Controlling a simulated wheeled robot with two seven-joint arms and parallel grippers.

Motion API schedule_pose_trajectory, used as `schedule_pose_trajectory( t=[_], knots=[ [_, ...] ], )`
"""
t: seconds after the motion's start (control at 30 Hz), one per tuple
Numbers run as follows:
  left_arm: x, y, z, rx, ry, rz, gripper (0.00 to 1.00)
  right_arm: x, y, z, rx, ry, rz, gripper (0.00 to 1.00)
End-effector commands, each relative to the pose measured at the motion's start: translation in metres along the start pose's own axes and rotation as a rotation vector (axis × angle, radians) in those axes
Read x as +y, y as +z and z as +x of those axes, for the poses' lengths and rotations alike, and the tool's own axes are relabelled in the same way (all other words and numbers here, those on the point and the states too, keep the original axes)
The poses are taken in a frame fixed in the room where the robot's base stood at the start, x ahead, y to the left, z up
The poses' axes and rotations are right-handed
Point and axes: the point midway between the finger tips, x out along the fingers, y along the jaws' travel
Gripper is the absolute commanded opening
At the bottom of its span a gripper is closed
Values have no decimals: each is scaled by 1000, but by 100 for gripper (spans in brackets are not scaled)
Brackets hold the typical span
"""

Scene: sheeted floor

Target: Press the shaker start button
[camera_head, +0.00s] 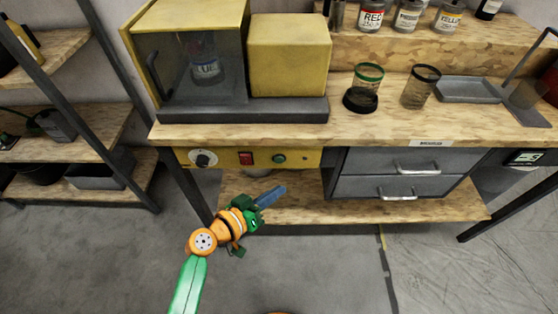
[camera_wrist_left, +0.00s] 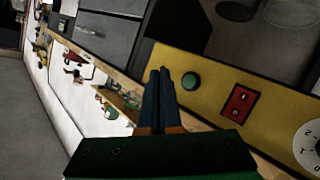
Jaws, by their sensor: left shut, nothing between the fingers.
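The shaker (camera_head: 250,55) is a yellow machine with a dark window on the wooden workbench. Its yellow control panel (camera_head: 220,158) hangs under the bench top and carries a round green button (camera_head: 279,158), a red switch (camera_head: 246,158) and a white-marked dial (camera_head: 203,158). The left wrist view also shows the green button (camera_wrist_left: 190,81), the red switch (camera_wrist_left: 237,104) and the dial (camera_wrist_left: 311,149). My left gripper (camera_head: 280,190) is shut and empty, below and in front of the panel. In the left wrist view its blue fingertips (camera_wrist_left: 161,72) appear just left of the green button; contact cannot be told. My right gripper is not in view.
A blue-labelled bottle (camera_head: 206,68) stands behind the shaker window. Glass jars (camera_head: 420,87) and a grey tray (camera_head: 468,90) stand on the bench. Grey drawers (camera_head: 398,172) hang right of the panel, above a lower wooden shelf (camera_head: 340,207). The floor in front is clear.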

Motion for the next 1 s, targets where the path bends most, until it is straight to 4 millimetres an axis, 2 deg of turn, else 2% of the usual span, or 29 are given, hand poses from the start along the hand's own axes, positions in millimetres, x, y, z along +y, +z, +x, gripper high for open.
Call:
schedule_pose_trajectory(
  t=[0.2, 0.4, 1.0],
  knots=[
    [-17, -16, 24, 2, 0, 1, 0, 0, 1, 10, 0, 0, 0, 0],
    [-28, -25, 39, 0, 1, 1, 0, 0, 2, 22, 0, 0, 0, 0],
    [-31, -31, 43, -1, 0, -1, 0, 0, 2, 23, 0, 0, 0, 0]
  ],
)
